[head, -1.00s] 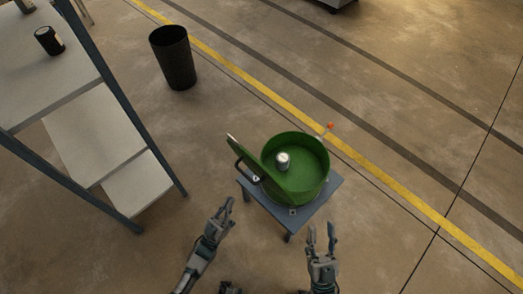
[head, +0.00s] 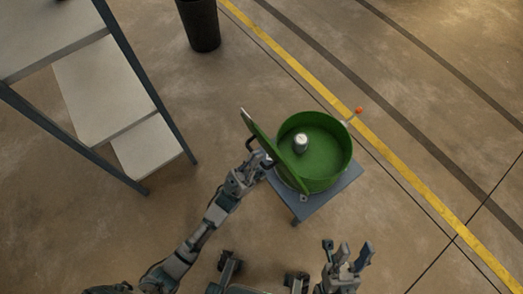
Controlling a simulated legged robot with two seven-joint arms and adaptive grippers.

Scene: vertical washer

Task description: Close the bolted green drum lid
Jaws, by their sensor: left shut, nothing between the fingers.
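The green drum (head: 335,178) stands on a small grey-blue table, with a small silver can (head: 300,143) inside it. Its green lid (head: 268,143) is open, tilted up on the drum's left side. My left gripper (head: 258,163) is at the outer side of the lid, by the dark handle (head: 250,143). It looks shut with nothing held; whether it touches the lid or handle I cannot tell. My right gripper (head: 349,250) is open and empty, in front of the table and below the drum in the picture.
The small table (head: 325,201) has bare corners around the drum. A lever with an orange knob (head: 359,110) sticks out at the drum's upper right. A shelf unit (head: 100,95) stands at the left and a black bin (head: 199,25) at the top. The floor on the right is clear.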

